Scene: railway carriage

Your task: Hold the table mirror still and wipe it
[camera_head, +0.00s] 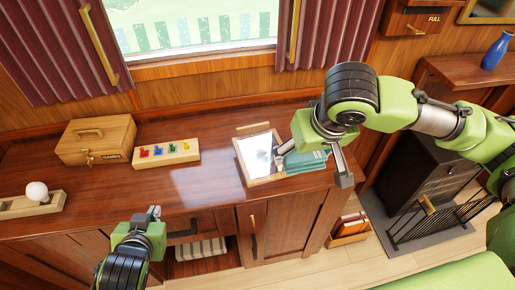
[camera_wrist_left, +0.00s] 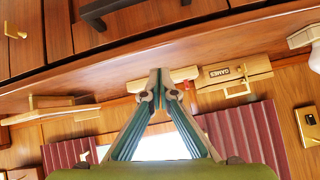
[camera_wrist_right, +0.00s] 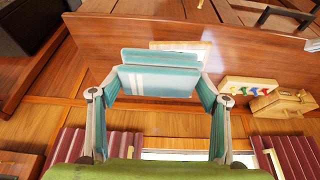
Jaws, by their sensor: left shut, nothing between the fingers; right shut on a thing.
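The table mirror (camera_head: 259,157) has a pale wooden frame and stands tilted back on the wooden counter. Part of its frame shows behind the cloth in the right wrist view (camera_wrist_right: 200,47). A folded teal cloth with white stripes (camera_wrist_right: 160,82) is between the fingers of my right gripper (camera_wrist_right: 160,96), which is shut on it. In the head view the cloth (camera_head: 306,160) is just right of the mirror; whether they touch is unclear. My left gripper (camera_head: 155,213) is shut and empty, in front of the counter, left of and apart from the mirror. Its fingertips meet in the left wrist view (camera_wrist_left: 160,92).
On the counter (camera_head: 205,185) are a wooden GAMES box (camera_head: 97,140), a board with coloured pieces (camera_head: 166,153) and a wooden holder with a white ball (camera_head: 37,194). A dark cabinet (camera_head: 425,180) stands at right.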

